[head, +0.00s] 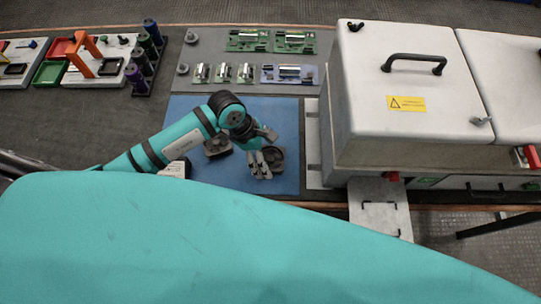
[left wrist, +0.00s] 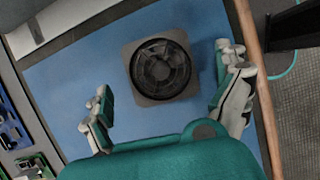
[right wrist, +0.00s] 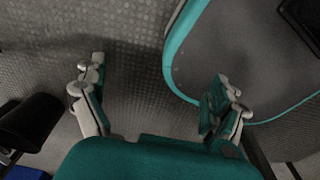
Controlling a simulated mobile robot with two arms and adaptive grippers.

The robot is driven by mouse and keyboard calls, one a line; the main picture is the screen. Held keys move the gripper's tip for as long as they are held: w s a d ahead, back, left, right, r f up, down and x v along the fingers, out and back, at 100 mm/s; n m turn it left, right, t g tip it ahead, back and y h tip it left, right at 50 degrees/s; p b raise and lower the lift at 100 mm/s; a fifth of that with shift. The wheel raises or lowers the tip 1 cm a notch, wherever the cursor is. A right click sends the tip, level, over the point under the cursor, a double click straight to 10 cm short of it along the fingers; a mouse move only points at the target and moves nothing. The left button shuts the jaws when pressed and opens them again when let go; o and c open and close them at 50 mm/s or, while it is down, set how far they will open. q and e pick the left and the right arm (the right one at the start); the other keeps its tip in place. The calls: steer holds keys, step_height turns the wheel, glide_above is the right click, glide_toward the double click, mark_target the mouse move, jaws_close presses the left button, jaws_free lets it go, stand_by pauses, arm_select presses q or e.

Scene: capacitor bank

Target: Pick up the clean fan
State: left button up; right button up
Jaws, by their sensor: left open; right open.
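Two dark square fans lie on the blue mat (head: 235,182) in the head view. One fan (head: 218,146) is left of my left gripper (head: 266,152), and the other fan (head: 277,158) is at its fingers, partly hidden by them. In the left wrist view this second fan (left wrist: 160,70) lies flat, with its round grille facing up, between and ahead of the open fingers, with gaps on both sides. I cannot tell which fan is clean. My right gripper (right wrist: 160,72) is open and empty over the grey floor, and is out of the head view.
A white machine (head: 400,100) with a black handle stands right of the mat. Green circuit boards (head: 270,40) and a blue board (head: 290,74) lie behind the mat. Coloured trays (head: 62,47) and spools (head: 150,30) are at the left. The table's wooden edge (left wrist: 262,90) is close.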

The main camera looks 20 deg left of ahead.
arm_select(q)
steer(key=shift+d+f, duration=0.3)
steer(key=shift+f, duration=0.25)
steer(key=shift+w+d+f, duration=0.1)
steer(key=shift+d+f, duration=0.05)
steer(key=shift+f, duration=0.25)
steer(key=c, duration=1.2)
arm_select(e)
steer(key=shift+s+r, duration=0.15)
steer(key=shift+s, duration=0.35)
arm_select(q)
steer(key=shift+r, duration=0.1)
steer(key=shift+r, duration=0.6)
step_height(320, 180, up, 2)
steer(key=shift+r+b, duration=0.15)
steer(key=shift+b, duration=0.45)
steer(key=shift+s+d+r+b, duration=0.1)
steer(key=shift+s+r+b, duration=0.3)
steer(key=shift+s, duration=2.25)
steer(key=shift+s+d+r+b, duration=0.1)
steer(key=shift+s+b, duration=0.55)
steer(key=shift+s, duration=2.05)
steer(key=shift+s+r+b, duration=0.2)
steer(key=shift+s+b, duration=0.35)
steer(key=shift+s, duration=2.1)
arm_select(e)
steer(key=shift+f, duration=2.2)
